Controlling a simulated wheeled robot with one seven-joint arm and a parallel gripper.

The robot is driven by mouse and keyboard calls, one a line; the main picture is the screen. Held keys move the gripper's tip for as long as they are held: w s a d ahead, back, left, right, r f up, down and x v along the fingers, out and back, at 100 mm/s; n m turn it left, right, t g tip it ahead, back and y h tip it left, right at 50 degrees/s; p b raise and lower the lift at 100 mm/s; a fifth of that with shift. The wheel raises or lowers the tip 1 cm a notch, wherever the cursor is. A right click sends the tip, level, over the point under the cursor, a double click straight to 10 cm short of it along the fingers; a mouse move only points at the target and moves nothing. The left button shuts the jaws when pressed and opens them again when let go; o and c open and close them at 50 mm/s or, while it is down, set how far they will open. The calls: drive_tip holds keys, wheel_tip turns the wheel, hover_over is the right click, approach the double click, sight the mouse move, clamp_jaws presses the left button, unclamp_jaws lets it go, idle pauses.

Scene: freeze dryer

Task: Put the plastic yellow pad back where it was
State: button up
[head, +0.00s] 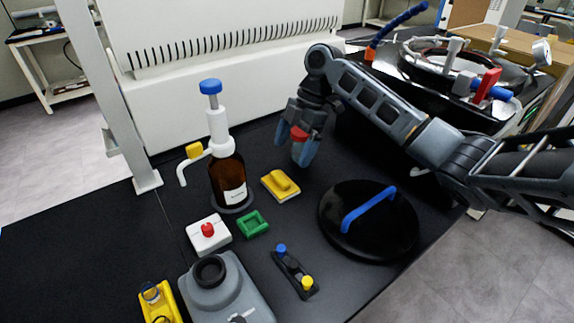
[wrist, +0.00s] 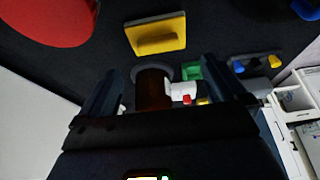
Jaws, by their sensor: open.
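The yellow pad (head: 281,186), a flat block with a raised grip on top, lies on the black bench just right of the brown bottle. It also shows in the wrist view (wrist: 157,37), beyond the fingers. My gripper (head: 303,150) hangs above the bench, behind and slightly right of the pad and apart from it. In the wrist view its two fingers (wrist: 162,85) are spread, with nothing held between them. A red patch (head: 299,133) shows at the gripper in the head view; I cannot tell what it belongs to.
The brown bottle with blue-capped pump (head: 229,182) stands left of the pad. A green frame (head: 253,224), a white box with red knob (head: 208,233) and a small black bar (head: 295,272) lie in front. A black lid (head: 368,243) lies right. A round red thing (wrist: 48,18) shows in the wrist view.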

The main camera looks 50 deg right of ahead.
drive_tip(key=shift+v, duration=2.05)
